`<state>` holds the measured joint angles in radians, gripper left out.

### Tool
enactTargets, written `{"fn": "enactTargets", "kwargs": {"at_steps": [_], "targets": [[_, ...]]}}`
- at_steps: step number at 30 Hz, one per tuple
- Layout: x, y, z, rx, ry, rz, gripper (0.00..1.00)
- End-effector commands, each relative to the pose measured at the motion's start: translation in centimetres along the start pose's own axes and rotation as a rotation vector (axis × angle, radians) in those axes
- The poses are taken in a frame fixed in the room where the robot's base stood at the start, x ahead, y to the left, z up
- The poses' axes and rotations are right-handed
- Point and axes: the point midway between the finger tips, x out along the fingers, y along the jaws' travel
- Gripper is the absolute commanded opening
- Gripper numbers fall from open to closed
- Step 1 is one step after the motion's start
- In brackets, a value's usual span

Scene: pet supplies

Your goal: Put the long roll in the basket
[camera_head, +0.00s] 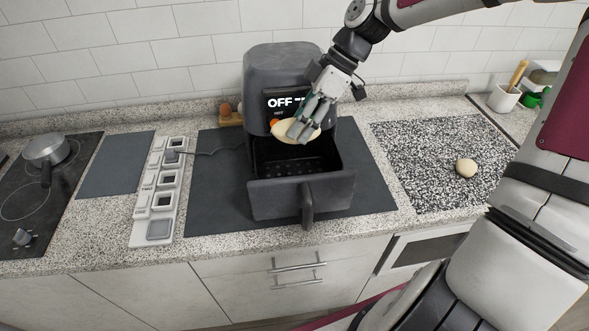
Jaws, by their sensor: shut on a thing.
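The long roll (284,128) is pale and elongated. My gripper (304,121) is shut on it, with the fingers coming down from the upper right and covering part of it. The basket (290,196) is the dark drawer of the grey air fryer (281,62), pulled out toward the front with its handle facing me. Its perforated floor shows and looks empty. The roll appears above the back part of the basket opening, close to the fryer's front face. Its exact height over the basket is hard to tell.
A round roll (466,168) lies on the speckled board (420,185) at right. A switch panel (159,200) and a hob with a pot (46,149) are at left. Eggs in a holder (232,119) stand beside the fryer. A white cup (503,98) stands at back right.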

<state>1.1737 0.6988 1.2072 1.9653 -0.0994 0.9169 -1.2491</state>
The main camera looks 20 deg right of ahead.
Motion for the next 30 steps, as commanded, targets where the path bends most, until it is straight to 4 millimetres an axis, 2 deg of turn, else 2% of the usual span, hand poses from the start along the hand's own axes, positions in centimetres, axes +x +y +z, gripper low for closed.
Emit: {"fn": "enactTargets", "kwargs": {"at_steps": [3, 12, 20, 27, 30], "targets": [[2.8, 0.5, 1.6, 0.001, 0.002, -0.006, 0.17], [8.2, 1.5, 4.9, 0.000, 0.001, -0.003, 0.17], [9.8, 1.9, 6.0, 0.000, 0.000, 0.000, 0.17], [12.4, 2.3, 7.5, 0.001, 0.001, -0.003, 0.17], [12.8, 2.5, 7.8, 0.000, 0.000, 0.000, 0.17]]}}
